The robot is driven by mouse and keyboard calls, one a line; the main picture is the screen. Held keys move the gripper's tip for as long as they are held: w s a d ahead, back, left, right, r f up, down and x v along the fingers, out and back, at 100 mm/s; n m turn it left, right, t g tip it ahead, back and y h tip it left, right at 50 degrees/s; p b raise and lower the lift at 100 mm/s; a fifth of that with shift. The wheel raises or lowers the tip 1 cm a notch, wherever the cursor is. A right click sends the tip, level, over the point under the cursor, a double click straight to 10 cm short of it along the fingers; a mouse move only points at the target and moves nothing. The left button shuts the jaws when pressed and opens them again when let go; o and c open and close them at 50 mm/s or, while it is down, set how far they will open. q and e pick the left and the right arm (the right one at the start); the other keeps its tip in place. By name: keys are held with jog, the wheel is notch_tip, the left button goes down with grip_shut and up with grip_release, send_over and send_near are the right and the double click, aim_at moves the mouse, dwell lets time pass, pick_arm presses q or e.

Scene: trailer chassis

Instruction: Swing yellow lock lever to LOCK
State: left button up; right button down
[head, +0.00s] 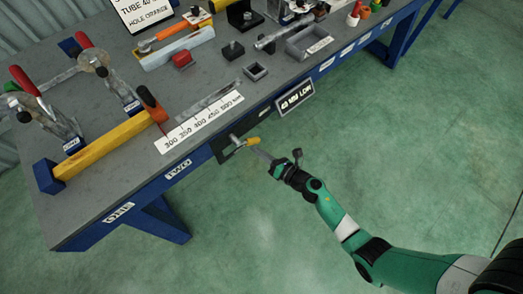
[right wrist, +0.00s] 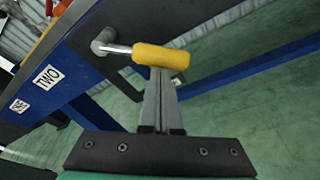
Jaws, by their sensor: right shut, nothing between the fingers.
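The yellow lock lever (head: 253,141) sticks out from a dark plate (head: 224,150) on the front edge of the bench. Its yellow grip shows large in the right wrist view (right wrist: 160,57), on a metal rod that runs left to a round grey pivot (right wrist: 104,41). My right gripper (head: 262,153) is in front of the lever, with its fingers together and empty. In the right wrist view its fingertips (right wrist: 160,75) meet the underside of the yellow grip or lie just below it; I cannot tell if they touch. My left gripper is not in view. No LOCK marking is readable.
The bench (head: 110,175) has a blue front rail with labels such as TWO (head: 178,173). A sign (head: 295,97) stands out from the front edge, right of the lever. Clamps (head: 45,110) and a yellow bar (head: 105,145) stand on top. The green floor in front is clear.

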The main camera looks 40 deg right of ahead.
jog(key=shift+d+r+n+h+p, duration=0.2)
jog(key=shift+d+r+n+p, duration=0.15)
jog(key=shift+r+n+p, duration=0.15)
jog(key=shift+d+r+n+h+p, duration=0.2)
jog(key=shift+d+r+n+p, duration=0.15)
jog(key=shift+r+n, duration=0.2)
jog(key=r+n+p, duration=0.1)
jog(key=d+r+n+h+p, duration=0.1)
jog(key=n, duration=0.1)
jog(key=shift+d+r+g+p, duration=0.15)
jog(key=shift+r+g+p, duration=0.05)
jog(key=shift+g+p, duration=0.1)
